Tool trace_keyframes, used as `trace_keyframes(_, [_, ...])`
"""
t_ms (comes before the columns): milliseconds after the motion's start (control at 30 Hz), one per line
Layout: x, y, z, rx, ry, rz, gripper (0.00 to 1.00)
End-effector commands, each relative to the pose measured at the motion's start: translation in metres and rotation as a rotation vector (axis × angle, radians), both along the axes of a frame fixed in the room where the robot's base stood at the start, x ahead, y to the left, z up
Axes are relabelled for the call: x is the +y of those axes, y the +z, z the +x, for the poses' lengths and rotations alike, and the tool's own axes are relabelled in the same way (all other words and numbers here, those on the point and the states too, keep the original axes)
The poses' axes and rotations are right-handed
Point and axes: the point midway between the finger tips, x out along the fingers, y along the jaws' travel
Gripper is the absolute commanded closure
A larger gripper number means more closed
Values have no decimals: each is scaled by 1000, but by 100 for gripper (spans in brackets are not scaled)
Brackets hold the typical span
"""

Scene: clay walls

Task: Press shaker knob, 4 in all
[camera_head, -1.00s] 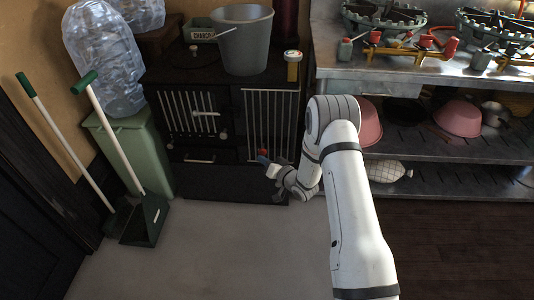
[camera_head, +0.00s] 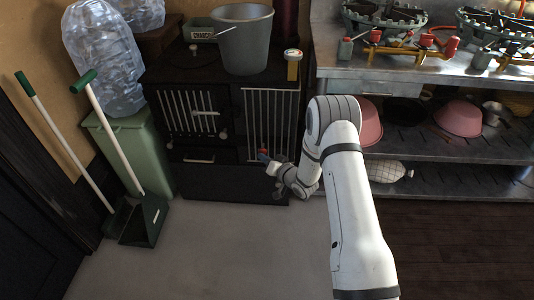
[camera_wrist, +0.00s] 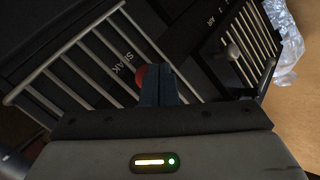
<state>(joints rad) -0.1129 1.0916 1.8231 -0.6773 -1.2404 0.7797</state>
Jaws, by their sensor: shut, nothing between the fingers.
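The shaker knob is red (camera_head: 263,151) and sits low on the front of the black stove (camera_head: 238,182), at the barred panel on the right. In the wrist view the red knob (camera_wrist: 143,74) shows only in part, next to lettering that reads "SHAK". My gripper (camera_head: 265,158) is shut and empty, its fingertips at the knob. In the wrist view the closed blue-grey fingers (camera_wrist: 160,85) overlap the knob and hide much of it. I cannot tell whether they touch it or stop just short.
A pale round knob (camera_wrist: 233,52) sits near the "AIR" lettering. A grey bucket (camera_head: 243,40) stands on the stove. The steel shelf unit (camera_head: 440,140) is right of my arm. A green bin (camera_head: 128,150) and dustpan (camera_head: 146,219) stand left. The grey floor in front is clear.

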Motion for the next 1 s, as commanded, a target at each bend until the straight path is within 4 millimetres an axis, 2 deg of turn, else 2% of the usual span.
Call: trace_keyframes(1000, [-1, 0, 13, -1, 0, 0, 100])
